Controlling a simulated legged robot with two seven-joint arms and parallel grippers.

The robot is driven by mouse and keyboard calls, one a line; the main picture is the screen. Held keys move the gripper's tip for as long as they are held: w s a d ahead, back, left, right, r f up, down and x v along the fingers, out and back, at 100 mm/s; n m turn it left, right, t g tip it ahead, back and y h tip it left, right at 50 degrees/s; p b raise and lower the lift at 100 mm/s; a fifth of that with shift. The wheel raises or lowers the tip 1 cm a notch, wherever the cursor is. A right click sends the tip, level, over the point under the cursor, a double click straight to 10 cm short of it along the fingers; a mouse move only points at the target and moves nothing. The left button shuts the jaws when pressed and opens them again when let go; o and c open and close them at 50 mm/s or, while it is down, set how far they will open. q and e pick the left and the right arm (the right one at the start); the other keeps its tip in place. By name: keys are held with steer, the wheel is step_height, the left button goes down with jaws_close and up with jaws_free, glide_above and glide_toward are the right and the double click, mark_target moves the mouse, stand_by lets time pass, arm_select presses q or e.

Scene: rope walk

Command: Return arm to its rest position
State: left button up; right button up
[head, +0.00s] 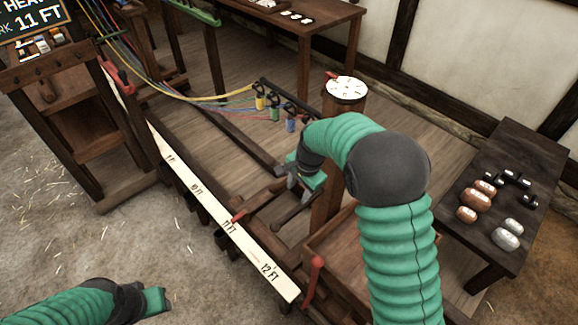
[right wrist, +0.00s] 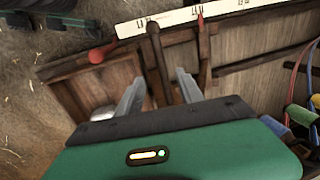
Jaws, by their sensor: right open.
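My right arm is green and ribbed with a dark joint and reaches over the wooden frame in the head view. Its gripper (head: 297,184) is open. In the right wrist view the two grey fingers (right wrist: 159,92) stand apart, with a dark wooden bar (right wrist: 155,50) showing between and beyond them. I cannot tell whether they touch it. My left gripper (head: 155,300) is at the lower left of the head view, over the straw-strewn floor; its fingers are not clear.
A white measuring board (head: 205,200) runs beside the frame. A red-handled lever (head: 314,275) rises near the right arm. A post with a white dial (head: 347,90) stands beyond. Colored ropes end at hooked weights (head: 274,108). A dark table (head: 470,250) holds several weights at right.

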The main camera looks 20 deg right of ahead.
steer(key=s+a+r+n+p, duration=0.1)
steer(key=s+r+n, duration=0.1)
steer(key=s+n, duration=0.4)
steer(key=s+a+r+n+p, duration=0.1)
steer(key=s+n, duration=0.6)
steer(key=s, duration=0.7)
steer(key=shift+s+a+r+n+t+h+p, duration=0.3)
steer(key=shift+a+r+h+p, duration=0.1)
steer(key=shift+r+p, duration=0.35)
